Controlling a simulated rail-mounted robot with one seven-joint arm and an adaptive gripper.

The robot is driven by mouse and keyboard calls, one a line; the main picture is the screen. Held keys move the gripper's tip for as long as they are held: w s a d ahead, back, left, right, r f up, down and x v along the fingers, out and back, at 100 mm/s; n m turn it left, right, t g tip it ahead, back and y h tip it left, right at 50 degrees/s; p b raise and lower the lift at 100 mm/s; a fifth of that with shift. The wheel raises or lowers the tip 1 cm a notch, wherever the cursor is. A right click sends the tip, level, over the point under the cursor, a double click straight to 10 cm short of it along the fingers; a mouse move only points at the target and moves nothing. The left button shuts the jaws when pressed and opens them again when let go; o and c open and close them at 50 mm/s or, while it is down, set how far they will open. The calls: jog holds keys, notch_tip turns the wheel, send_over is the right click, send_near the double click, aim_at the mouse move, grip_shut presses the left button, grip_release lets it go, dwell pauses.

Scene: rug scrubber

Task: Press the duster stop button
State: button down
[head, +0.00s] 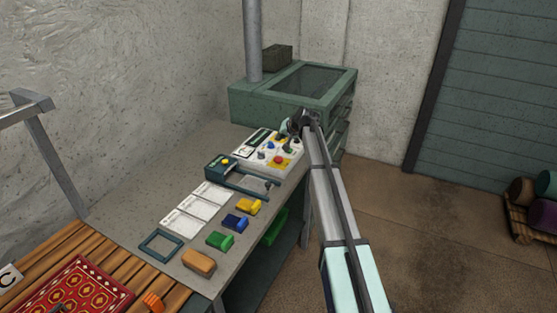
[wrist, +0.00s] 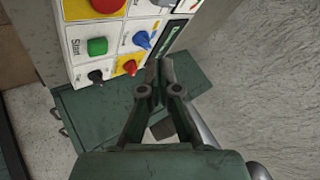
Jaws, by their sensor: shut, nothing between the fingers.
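A white control panel (head: 293,164) stands on the grey bench, and it also fills the upper left of the wrist view (wrist: 78,25). In the wrist view it has a large red button (wrist: 107,4) on yellow, a green button (wrist: 97,46) labelled Start, a blue knob (wrist: 142,39) and a small red control (wrist: 130,67) on a yellow plate. I cannot read which is the duster stop button. My gripper (wrist: 160,68) is shut and empty, its tips close to the panel's edge beside the small red control. In the head view my gripper (head: 297,122) hides the panel's far corner.
A green cabinet (head: 300,90) stands behind the panel. A dark green device (head: 228,170) and several coloured blocks lie nearer on the bench (head: 140,190). A red rug (head: 70,290) lies on wooden slats.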

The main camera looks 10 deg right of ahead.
jog(key=b, duration=0.2)
send_over(280, 159)
notch_tip(280, 159, down, 7)
jog(key=shift+w+r, duration=0.1)
jog(key=shift+r, duration=0.1)
jog(key=shift+f+b, duration=0.3)
jog(key=shift+f, duration=0.3)
dwell(0.8)
jog(key=shift+f+b, duration=0.45)
jog(key=shift+f+b, duration=0.35)
jog(key=shift+f, duration=0.15)
dwell(0.7)
jog(key=shift+r, duration=0.1)
dwell(0.3)
jog(key=shift+r, duration=0.85)
